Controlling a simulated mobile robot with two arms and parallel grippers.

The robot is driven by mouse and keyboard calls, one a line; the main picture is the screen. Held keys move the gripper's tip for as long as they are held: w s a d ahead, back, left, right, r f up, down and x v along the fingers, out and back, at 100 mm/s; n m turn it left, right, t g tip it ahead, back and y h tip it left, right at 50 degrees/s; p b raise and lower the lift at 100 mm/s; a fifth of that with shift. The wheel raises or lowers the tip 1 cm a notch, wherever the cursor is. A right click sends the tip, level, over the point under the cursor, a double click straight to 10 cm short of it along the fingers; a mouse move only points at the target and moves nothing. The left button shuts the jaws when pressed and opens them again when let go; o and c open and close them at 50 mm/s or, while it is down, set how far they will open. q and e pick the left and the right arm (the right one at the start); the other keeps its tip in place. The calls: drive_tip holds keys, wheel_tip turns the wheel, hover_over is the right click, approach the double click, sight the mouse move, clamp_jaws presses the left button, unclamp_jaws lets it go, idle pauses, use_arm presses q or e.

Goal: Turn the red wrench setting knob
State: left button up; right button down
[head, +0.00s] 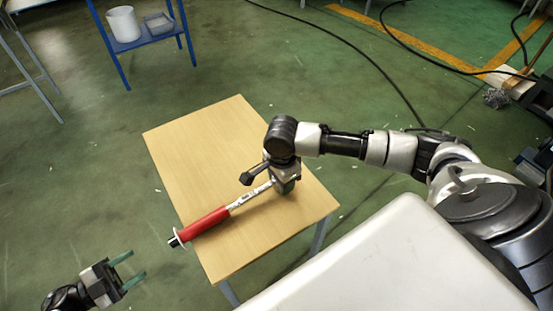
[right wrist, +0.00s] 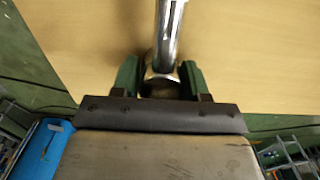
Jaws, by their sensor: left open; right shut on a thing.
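The wrench (head: 241,202) has a metal shaft and a red grip (head: 204,223). It reaches from the middle of the wooden table toward its left edge. A black knob end (head: 174,241) with a pale ring sits at the grip's outer end, past the table edge. My right gripper (head: 285,186) is shut on the metal end of the wrench. The right wrist view shows the shaft (right wrist: 169,35) between the green fingers (right wrist: 160,80). My left gripper (head: 134,269) is open and empty, at the lower left, apart from the knob end and below it.
The wooden table (head: 195,130) is otherwise bare. A blue shelf (head: 150,38) with a white bucket (head: 123,24) and a grey bin (head: 159,23) stands at the back left. Black cables (head: 345,45) lie on the green floor. Open floor lies left of the table.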

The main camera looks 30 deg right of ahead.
sight(175, 242)
idle(0.3)
use_arm(q)
drive_tip(key=d+m, duration=0.4)
drive_tip(key=m, duration=0.9)
drive_tip(key=d+r+m+y, duration=0.1)
drive_tip(key=d+m, duration=0.4)
drive_tip(key=m, duration=0.9)
drive_tip(key=shift+d, duration=0.2)
drive_tip(key=shift+c, duration=0.3)
